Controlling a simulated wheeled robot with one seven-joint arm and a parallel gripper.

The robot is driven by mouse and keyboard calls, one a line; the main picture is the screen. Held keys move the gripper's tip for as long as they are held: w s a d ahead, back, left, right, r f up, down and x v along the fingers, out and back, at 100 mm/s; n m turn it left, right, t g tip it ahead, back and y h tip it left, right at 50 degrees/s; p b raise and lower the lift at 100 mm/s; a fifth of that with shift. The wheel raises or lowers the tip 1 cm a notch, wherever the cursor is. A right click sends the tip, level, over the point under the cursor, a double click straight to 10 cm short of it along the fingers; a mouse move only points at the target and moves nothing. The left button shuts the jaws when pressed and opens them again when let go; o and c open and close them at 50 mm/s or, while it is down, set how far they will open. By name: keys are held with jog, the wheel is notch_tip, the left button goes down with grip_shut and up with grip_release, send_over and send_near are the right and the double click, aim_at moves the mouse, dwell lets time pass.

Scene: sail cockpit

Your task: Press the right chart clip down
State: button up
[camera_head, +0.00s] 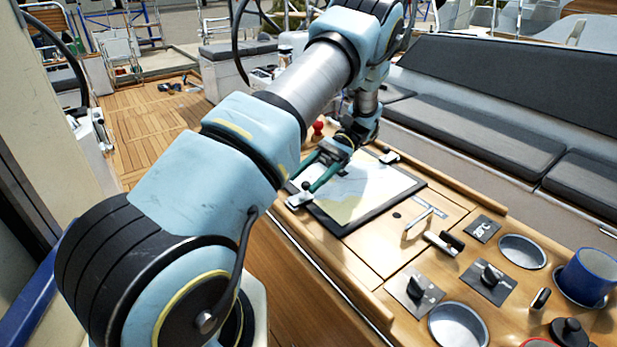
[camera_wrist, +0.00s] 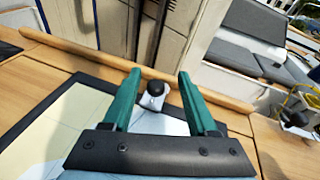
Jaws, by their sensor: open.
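A dark-framed chart board (camera_head: 340,229) with a chart lies on the wooden table; it also shows in the wrist view (camera_wrist: 98,82). I cannot tell which one the task calls right. My gripper (camera_head: 301,181) has its green fingers apart and empty, close above the left-edge clip. In the wrist view, a clip (camera_wrist: 153,101) shows between and beyond the open fingertips (camera_wrist: 160,73). Contact and lever angle are unclear.
A raised wooden rim (camera_wrist: 90,56) runs beyond the clip. A red knob (camera_head: 318,127) stands behind my gripper.

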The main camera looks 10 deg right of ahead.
jog(key=shift+r, duration=0.1)
notch_tip(320, 180, up, 9)
jog(key=shift+f+b, duration=0.2)
jog(key=shift+b, duration=0.35)
jog(key=shift+r+p, duration=0.45)
jog(key=shift+r, duration=0.15)
jog(key=shift+a, duration=0.1)
jog(key=s+a+f+n+t+h+b, duration=0.1)
jog(key=s+a+f+n+t+h, duration=0.2)
jog(key=a+t+h, duration=0.3)
jog(key=s+a+f+n+t+h+b, duration=0.2)
jog(key=s+a+f+n+t+h, duration=0.1)
jog(key=a, duration=0.5)
jog(key=shift+s+f+n+t+h+b, duration=0.3)
jog(key=shift+f+n+t+h, duration=0.15)
jog(key=shift+t+h, duration=0.95)
